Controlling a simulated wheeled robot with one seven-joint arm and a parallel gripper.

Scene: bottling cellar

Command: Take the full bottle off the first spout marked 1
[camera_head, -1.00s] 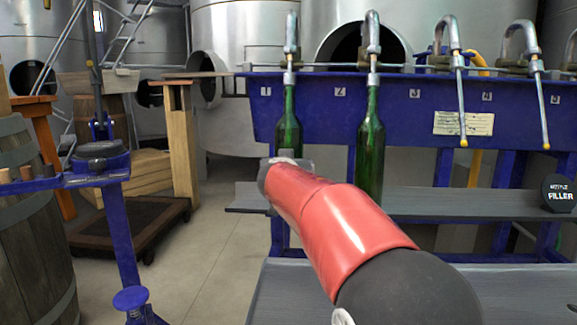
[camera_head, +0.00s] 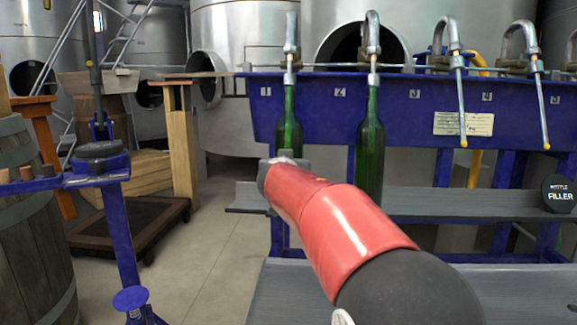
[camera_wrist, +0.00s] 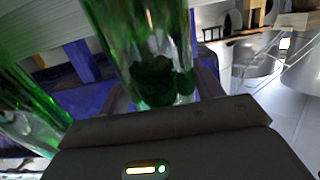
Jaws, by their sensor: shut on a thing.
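A green bottle (camera_head: 288,128) hangs upright on the spout marked 1, its neck up at the metal spout (camera_head: 290,60). In the wrist view this bottle (camera_wrist: 150,50) stands between the jaws of my gripper (camera_wrist: 165,100), which is shut on it. In the head view my gripper (camera_head: 287,160) is at the bottle's lower body, which my red arm partly hides. A second green bottle (camera_head: 370,150) hangs on the spout marked 2, and a green bottle also shows at the left of the wrist view (camera_wrist: 28,115).
The blue filler beam (camera_head: 390,105) carries further spouts without bottles to the right. A grey shelf (camera_head: 450,203) runs below, with a round black filler sign (camera_head: 559,194) at its right end. A blue stand (camera_head: 115,220) and a barrel (camera_head: 30,230) are at the left.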

